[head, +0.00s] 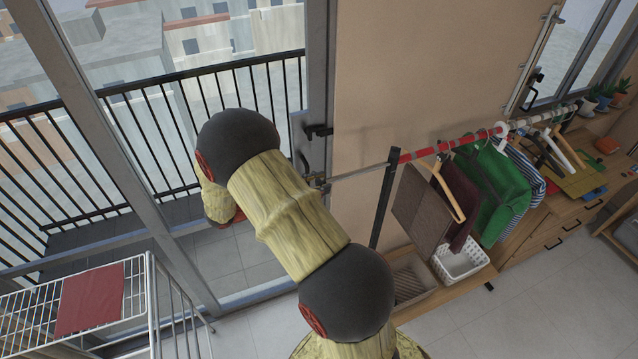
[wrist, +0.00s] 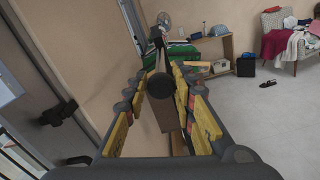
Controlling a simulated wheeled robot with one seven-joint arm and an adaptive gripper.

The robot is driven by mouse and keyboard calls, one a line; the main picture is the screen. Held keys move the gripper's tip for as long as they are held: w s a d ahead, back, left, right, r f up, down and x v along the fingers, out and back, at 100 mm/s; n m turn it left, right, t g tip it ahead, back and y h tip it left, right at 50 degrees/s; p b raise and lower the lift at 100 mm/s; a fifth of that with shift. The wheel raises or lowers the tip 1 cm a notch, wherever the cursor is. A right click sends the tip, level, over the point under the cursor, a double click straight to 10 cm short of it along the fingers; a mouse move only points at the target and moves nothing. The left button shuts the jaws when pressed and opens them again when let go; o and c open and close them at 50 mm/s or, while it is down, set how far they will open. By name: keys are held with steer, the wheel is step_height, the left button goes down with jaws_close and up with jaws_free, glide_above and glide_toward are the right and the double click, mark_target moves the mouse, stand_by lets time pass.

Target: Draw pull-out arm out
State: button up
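The pull-out arm (head: 358,172) is a thin grey rod. In the head view it runs left from the red rail of the clothes rack (head: 440,147) toward the window frame. In the wrist view its dark round end cap (wrist: 160,85) faces me, between the yellow-padded fingers. My gripper (wrist: 160,72) is open around the rod's end, with small gaps on both sides. In the head view my own arm hides most of the gripper; only what looks like its tips shows beside the rod's left end.
A window frame with a handle (head: 302,160) stands close to the rod's left end. Hanging clothes (head: 500,190) crowd the rack's right part, above a white basket (head: 461,262). A white drying rack (head: 30,320) with a red cloth (head: 90,300) stands lower left.

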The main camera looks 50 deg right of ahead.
steer(key=shift+o, duration=1.2)
steer(key=shift+w+a, duration=0.1)
steer(key=shift+a, duration=0.1)
steer(key=shift+o, duration=0.8)
steer(key=shift+d, duration=0.15)
steer(key=v, duration=1.2)
